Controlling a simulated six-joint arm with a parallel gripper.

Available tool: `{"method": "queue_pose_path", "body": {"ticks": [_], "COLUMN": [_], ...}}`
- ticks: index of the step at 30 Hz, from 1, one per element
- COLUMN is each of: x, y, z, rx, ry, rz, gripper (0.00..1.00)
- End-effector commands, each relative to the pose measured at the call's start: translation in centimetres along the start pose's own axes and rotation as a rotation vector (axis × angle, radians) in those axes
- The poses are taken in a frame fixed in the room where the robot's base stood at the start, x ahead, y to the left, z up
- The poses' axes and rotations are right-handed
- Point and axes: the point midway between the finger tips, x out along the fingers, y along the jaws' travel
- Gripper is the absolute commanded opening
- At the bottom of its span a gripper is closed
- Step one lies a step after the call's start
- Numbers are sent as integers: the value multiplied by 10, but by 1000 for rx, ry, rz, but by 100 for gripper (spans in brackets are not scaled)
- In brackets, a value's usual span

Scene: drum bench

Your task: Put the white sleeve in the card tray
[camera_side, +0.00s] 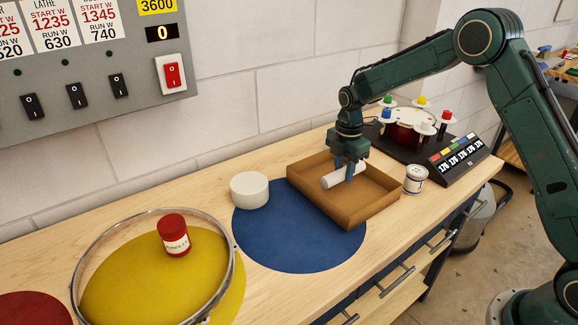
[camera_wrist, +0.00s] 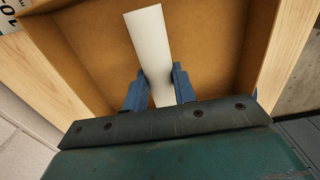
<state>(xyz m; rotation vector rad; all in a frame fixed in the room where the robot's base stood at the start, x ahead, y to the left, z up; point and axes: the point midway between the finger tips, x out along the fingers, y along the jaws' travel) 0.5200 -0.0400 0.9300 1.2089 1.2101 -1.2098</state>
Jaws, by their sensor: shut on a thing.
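The white sleeve (camera_side: 335,178) is a plain white cylinder lying on its side. My gripper (camera_side: 349,169) is shut on it, with the jaws pointing down over the card tray. The card tray (camera_side: 362,216) is a brown open box with low walls, resting partly on the blue round mat. In the wrist view the white sleeve (camera_wrist: 149,45) runs between the two blue fingers of my gripper (camera_wrist: 158,90), and the tray floor (camera_wrist: 205,45) shows below it. I cannot tell whether the sleeve touches the tray floor.
A white round block (camera_side: 249,190) stands left of the tray on the blue mat (camera_side: 290,245). A labelled white can (camera_side: 415,179) stands close to the tray's right. A metal hoop (camera_side: 232,270) surrounds a red jar (camera_side: 173,235) at left.

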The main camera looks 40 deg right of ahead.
Motion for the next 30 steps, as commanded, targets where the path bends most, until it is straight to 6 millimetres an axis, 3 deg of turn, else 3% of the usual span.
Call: {"method": "queue_pose_path", "body": {"ticks": [8,22,23,25,26,30], "x": [29,34,34,33,33,33], "y": [0,0,0,0,0,0], "z": [0,0,0,0,0,0], "rx": [0,0,0,0,0,0], "ry": [0,0,0,0,0,0], "rz": [-1,1,1,1,1,1], "gripper": [4,4,31,44,48,48]}}
